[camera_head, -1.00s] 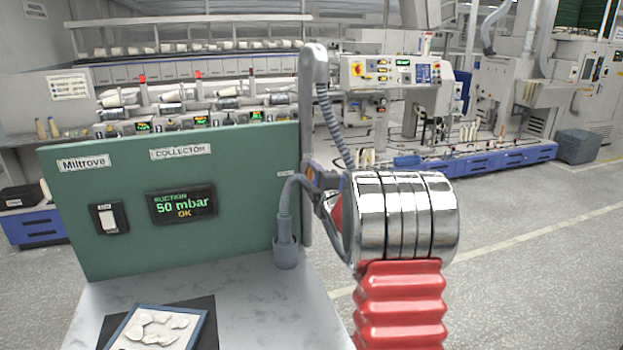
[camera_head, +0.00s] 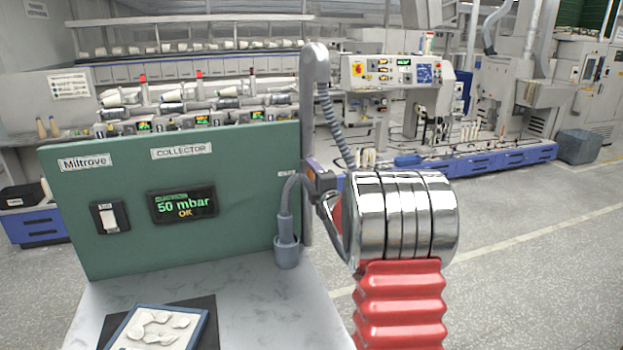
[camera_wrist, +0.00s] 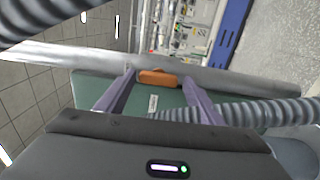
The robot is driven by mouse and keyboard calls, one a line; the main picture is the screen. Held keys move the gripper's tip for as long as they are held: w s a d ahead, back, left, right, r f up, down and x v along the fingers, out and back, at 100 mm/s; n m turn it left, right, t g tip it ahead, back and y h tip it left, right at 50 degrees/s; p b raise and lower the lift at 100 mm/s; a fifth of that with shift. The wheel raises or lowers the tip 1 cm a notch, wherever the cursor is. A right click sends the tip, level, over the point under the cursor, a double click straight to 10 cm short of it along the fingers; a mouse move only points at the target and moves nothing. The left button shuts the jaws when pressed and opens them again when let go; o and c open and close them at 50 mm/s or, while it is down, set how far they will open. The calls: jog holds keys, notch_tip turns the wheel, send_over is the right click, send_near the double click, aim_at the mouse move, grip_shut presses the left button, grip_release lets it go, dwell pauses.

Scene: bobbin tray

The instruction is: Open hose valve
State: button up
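The hose valve's orange lever (camera_wrist: 158,78) shows in the wrist view, lying crosswise in front of the grey pipe. My gripper (camera_wrist: 157,80) has its two purple fingers apart, one toward each end of the lever. I cannot tell whether either finger touches it. In the head view my gripper (camera_head: 314,170) is at the upright grey pipe (camera_head: 307,130), just right of the green panel, and my silver and red arm hides part of this area. The ribbed grey hose (camera_head: 327,110) hangs from the pipe's bent top.
The green collector panel (camera_head: 240,185) carries a switch (camera_head: 109,217) and a display (camera_head: 182,204) reading 50 mbar OK. A grey hose nozzle (camera_head: 286,235) stands in a holder on the bench. A blue-framed tray (camera_head: 205,325) with pale pieces lies at the front. Open floor is right.

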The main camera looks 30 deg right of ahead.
jog(key=shift+o, duration=0.3)
jog(key=shift+d, duration=0.1)
jog(key=shift+s, duration=0.1)
jog(key=shift+s+r, duration=0.1)
jog(key=shift+s, duration=0.35)
jog(key=v, duration=1.3)
jog(key=shift+w, duration=0.15)
